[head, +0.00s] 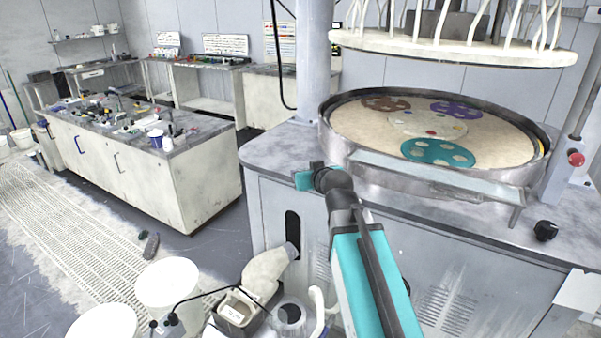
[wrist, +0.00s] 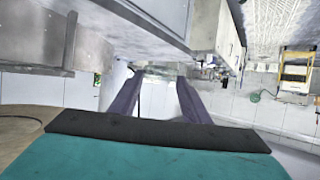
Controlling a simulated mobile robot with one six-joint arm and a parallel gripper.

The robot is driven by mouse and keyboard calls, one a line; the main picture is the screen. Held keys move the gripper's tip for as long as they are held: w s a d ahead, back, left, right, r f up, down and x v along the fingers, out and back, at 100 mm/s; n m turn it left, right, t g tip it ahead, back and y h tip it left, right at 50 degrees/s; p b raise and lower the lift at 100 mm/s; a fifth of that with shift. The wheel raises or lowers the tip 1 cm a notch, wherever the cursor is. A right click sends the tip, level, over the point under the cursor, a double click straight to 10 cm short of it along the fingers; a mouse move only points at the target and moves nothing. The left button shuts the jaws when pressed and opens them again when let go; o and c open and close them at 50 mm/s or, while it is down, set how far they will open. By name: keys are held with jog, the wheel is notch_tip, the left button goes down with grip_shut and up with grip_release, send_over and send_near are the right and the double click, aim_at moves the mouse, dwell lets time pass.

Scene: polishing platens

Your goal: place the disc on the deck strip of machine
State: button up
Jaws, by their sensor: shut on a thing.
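The machine has a round platen (head: 350,125) inside a metal rim, and a grey deck strip (head: 268,146) runs around it at the left and front. My gripper (head: 316,172) is at the front left edge of this deck, mostly hidden by my wrist in the head view. In the wrist view, the two dark fingers of my gripper (wrist: 158,98) are shut on a thin, pale, see-through thing (wrist: 162,70), which I take for the disc. Its outline is faint, and it does not show clearly in the head view. I cannot tell whether it touches the deck.
Brown (head: 386,104), purple (head: 455,110) and teal (head: 438,152) carriers lie on the platen. An upper plate (head: 450,47) with white hoses hangs above. A black knob (head: 545,231) stands on the front deck. White buckets (head: 168,283) and a cluttered bench (head: 200,170) are at the left.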

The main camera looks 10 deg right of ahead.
jog(key=shift+s+d+r+m+h, duration=0.1)
jog(key=shift+d+r+m+h, duration=0.7)
jog(key=shift+r+h, duration=0.1)
jog(key=shift+a, duration=0.15)
